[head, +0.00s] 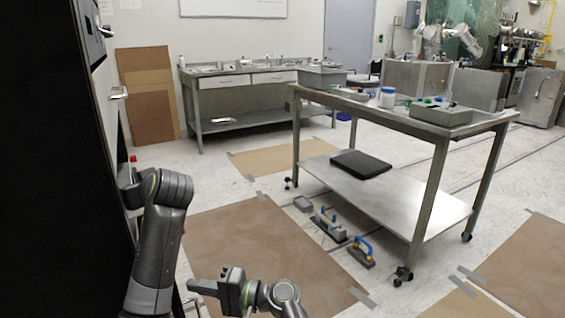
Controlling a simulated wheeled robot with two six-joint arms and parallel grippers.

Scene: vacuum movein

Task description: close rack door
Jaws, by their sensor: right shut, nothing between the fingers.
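A tall black panel (50,170), which appears to be the rack or its door, fills the left side of the head view. A silver handle (118,93) sticks out from its light edge. I cannot tell how far the door stands open.
A wheeled steel table (440,207) stands right of centre, with tools (328,222) on the floor before it. A workbench (245,117) is against the back wall. Brown boards (250,245) lie on the floor.

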